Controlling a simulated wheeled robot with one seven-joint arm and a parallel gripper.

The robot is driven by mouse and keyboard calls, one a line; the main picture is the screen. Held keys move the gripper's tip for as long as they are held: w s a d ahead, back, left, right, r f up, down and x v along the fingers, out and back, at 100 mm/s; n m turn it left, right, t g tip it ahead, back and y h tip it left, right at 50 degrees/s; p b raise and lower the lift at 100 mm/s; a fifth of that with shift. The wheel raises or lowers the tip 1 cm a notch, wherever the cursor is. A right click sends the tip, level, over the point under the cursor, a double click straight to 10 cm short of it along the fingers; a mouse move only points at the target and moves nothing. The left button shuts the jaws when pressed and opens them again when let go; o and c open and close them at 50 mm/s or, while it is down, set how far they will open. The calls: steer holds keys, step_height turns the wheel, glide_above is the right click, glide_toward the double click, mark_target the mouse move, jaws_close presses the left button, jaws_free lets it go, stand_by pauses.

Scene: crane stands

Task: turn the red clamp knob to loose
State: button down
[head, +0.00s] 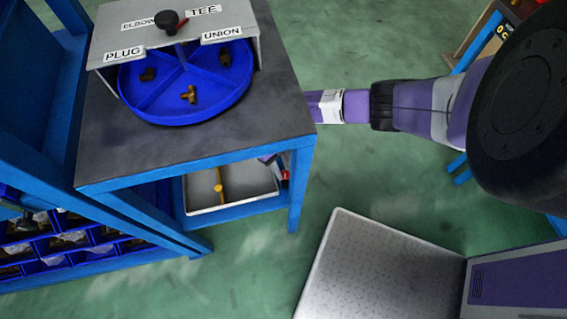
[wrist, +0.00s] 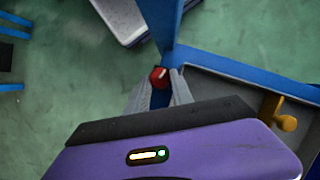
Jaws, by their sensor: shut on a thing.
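The red clamp knob (wrist: 158,75) sits between my fingertips in the wrist view, in front of the blue table leg. In the head view a small red spot (head: 284,175) shows by the lower shelf, beside the right front leg of the table. My gripper (wrist: 159,88) is shut on the red knob, one grey finger on each side. The knob's pointer or marking is too small to read. In the head view my gripper is mostly hidden behind the table's corner and leg.
A grey tray (head: 262,190) with a yellow-knobbed bar (head: 218,187) sits on the lower shelf, close to my gripper. Above is the dark tabletop (head: 225,140) with a blue divided dish (head: 160,118). Blue bins (head: 55,243) stand at left.

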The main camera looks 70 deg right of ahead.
steer(key=shift+a+n+h, duration=0.15)
steer(key=shift+n+h, duration=0.25)
steer(key=shift+n, duration=0.7)
steer(key=shift+g, duration=0.3)
steer(key=c, duration=1.1)
jaws_free()
